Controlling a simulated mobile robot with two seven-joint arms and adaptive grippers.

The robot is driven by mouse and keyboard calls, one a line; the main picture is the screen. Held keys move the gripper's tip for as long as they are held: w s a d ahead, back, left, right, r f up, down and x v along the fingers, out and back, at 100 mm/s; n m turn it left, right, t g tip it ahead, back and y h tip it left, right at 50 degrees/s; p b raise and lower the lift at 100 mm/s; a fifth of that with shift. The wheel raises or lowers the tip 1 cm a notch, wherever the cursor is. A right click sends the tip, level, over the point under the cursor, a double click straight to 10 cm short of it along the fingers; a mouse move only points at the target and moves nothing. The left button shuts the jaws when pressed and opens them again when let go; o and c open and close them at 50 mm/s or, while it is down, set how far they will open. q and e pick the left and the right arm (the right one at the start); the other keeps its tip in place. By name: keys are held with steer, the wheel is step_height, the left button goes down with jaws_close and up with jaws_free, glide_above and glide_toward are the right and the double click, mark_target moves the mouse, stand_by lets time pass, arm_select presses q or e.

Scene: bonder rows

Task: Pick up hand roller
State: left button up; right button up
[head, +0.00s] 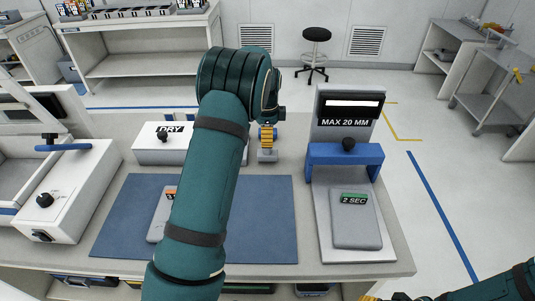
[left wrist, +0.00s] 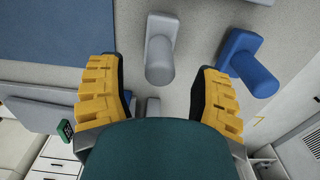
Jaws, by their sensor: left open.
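My left gripper (head: 267,137) is over the bench, between the white DRY box and the MAX 20 MM stand. In the left wrist view my left gripper (left wrist: 160,82) is open and empty, its yellow fingers spread apart. A grey roller-like piece with a round handle (left wrist: 159,60) lies in the gap between the fingertips. It shows in the head view as a small grey piece (head: 267,156) just below the fingers. A similar blue piece (left wrist: 250,65) is beside the right-hand finger. Which is the hand roller I cannot tell. My right gripper (head: 380,298) barely shows at the bottom edge.
A blue mat (head: 265,225) lies on the bench, partly hidden by my left arm. The MAX 20 MM stand (head: 345,125) with its blue bridge and 2 SEC plate stands to the right. The DRY box (head: 152,150) is behind the mat. White equipment (head: 65,195) stands at left.

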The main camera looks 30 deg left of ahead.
arm_select(q)
step_height(320, 180, down, 4)
steer(key=shift+r, duration=0.25)
jaws_close()
steer(key=shift+r, duration=0.1)
step_height(320, 180, up, 10)
steer(key=shift+p, duration=0.6)
